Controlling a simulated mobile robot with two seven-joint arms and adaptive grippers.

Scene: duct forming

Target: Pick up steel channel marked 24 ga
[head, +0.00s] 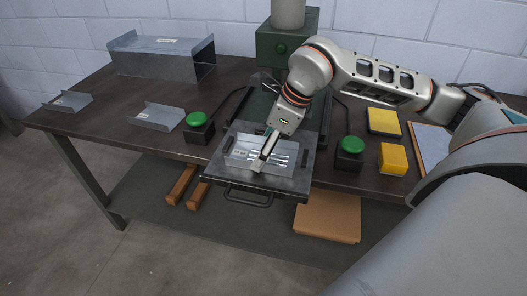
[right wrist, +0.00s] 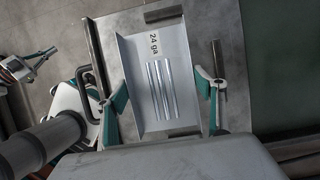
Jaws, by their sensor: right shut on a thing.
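The steel channel (right wrist: 157,113) marked "24 ga" is a shallow grey tray with upturned sides and several raised ribs. It lies on the sliding plate of the green press, and it also shows in the head view (head: 241,153). My right gripper (right wrist: 166,88) has its teal-backed fingers on either side of the channel, shut against its two flanges. In the head view my right gripper (head: 262,160) comes down over the channel and hides part of it. A part at the left edge of the right wrist view looks like my left gripper (right wrist: 30,65), too small to read.
A plate (head: 280,184) with dark bars and a front handle surrounds the channel. Green-button boxes (head: 198,127) (head: 350,153) stand at both sides. Two smaller channels (head: 158,116) (head: 67,102) and a large one (head: 162,57) sit on the left. Yellow blocks (head: 393,158) lie right.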

